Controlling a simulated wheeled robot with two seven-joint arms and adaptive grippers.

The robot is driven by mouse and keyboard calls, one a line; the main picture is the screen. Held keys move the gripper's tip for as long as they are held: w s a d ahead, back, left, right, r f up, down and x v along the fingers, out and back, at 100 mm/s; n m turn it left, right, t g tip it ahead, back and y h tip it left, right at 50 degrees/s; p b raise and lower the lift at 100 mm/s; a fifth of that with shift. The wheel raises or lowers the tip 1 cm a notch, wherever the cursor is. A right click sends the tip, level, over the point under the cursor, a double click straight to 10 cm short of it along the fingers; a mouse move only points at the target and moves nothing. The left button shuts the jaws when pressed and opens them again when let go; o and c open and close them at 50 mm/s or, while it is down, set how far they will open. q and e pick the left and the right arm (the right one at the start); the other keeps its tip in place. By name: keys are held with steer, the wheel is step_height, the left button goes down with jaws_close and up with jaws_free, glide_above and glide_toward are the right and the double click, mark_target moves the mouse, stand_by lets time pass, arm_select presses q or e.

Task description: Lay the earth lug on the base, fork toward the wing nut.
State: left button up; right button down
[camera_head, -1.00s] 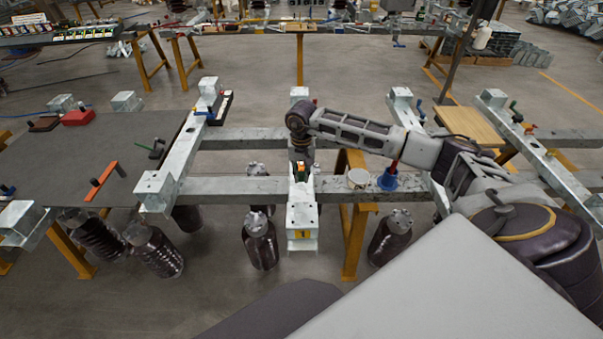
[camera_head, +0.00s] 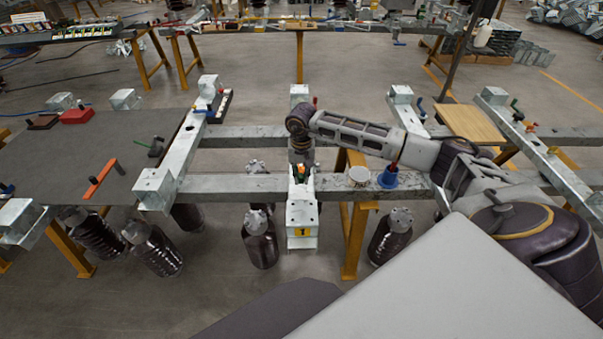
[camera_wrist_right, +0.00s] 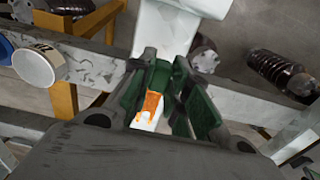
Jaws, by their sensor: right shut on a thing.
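My right gripper (camera_head: 300,180) reaches down over the near end of the middle galvanized base (camera_head: 301,213). In the right wrist view its green-lined jaws (camera_wrist_right: 166,95) are closed around a small piece. An orange part, which I take for the earth lug (camera_wrist_right: 152,103), shows between the jaws; they hide much of it. Whether it touches the base cannot be told. The wing nut cannot be made out. My left gripper is not in view.
A blue cup (camera_head: 388,178) and a round whitish tin (camera_head: 360,174) stand on the cross beam (camera_head: 240,184) to the right of the gripper. Dark ribbed insulators (camera_head: 260,240) hang below. A grey board (camera_head: 75,160) with tools lies at left.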

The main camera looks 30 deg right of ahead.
mark_target(302, 195)
steer(key=shift+f+b, duration=0.65)
steer(key=shift+f, duration=1)
steer(key=shift+f+b, duration=0.45)
steer(key=shift+f, duration=0.5)
steer(key=shift+f+b, duration=0.85)
steer(key=shift+f, duration=0.3)
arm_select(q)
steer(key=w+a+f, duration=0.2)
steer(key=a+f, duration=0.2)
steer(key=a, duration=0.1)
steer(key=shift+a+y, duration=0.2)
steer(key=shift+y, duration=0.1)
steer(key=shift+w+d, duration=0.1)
arm_select(e)
steer(key=shift+f, duration=0.1)
steer(key=shift+f+b, duration=0.15)
steer(key=shift+b, duration=0.3)
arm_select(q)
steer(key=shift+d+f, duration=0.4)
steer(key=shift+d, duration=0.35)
